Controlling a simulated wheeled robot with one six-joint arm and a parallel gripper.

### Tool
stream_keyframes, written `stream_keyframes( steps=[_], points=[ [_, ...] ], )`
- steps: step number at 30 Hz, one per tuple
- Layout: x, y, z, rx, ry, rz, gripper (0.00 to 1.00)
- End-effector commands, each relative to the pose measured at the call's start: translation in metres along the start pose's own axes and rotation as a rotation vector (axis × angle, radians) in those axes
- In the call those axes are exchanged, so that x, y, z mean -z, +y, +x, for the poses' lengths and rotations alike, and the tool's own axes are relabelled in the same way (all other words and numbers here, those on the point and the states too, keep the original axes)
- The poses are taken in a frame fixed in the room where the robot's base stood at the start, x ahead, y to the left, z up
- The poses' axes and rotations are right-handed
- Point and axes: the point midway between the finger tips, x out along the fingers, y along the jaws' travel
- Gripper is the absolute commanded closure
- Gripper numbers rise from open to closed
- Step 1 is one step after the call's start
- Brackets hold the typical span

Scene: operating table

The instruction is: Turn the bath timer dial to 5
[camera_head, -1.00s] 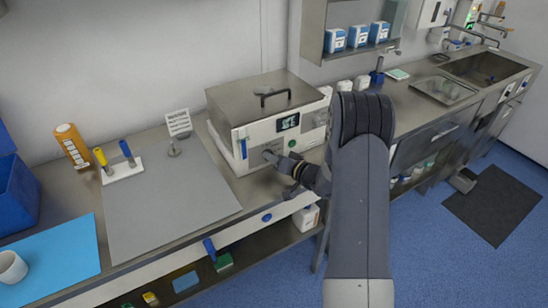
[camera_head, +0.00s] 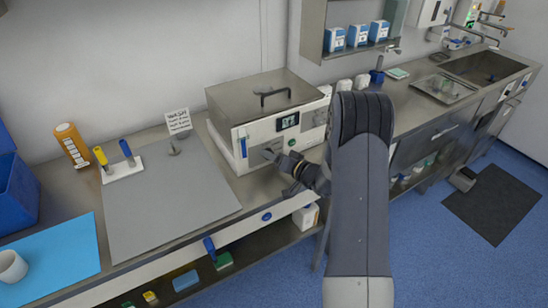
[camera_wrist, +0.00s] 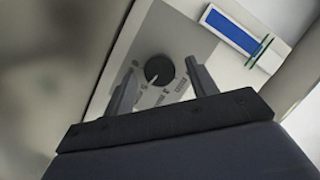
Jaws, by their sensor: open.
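The bath (camera_head: 262,120) is a steel-lidded white box on the counter, with a small display (camera_head: 287,122) on its front. My gripper (camera_wrist: 158,80) is open, with one finger on each side of the dial in the wrist view. I cannot tell whether the fingers touch it.
A blue strip (camera_wrist: 232,30) is on the bath's front beside the panel. A grey mat (camera_head: 165,195) lies left of the bath. A sign (camera_head: 178,121), an orange bottle (camera_head: 72,145) and a white holder (camera_head: 122,170) stand behind or beside it.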

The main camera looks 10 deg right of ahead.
Motion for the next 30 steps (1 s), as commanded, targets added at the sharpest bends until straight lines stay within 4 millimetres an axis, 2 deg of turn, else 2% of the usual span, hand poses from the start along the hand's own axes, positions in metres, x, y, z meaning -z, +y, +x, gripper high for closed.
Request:
stream_keyframes(
  steps=[8, 21, 25, 30],
  points=[
    [0.0, 0.001, -0.007, -0.002, 0.001, 0.001, 0.45],
    [0.0, 0.002, -0.088, -0.002, 0.003, -0.001, 0.45],
    [0.0, 0.001, -0.102, -0.002, 0.001, -0.001, 0.45],
    [0.0, 0.0, -0.108, -0.001, 0.0, 0.0, 0.45]
  ],
)
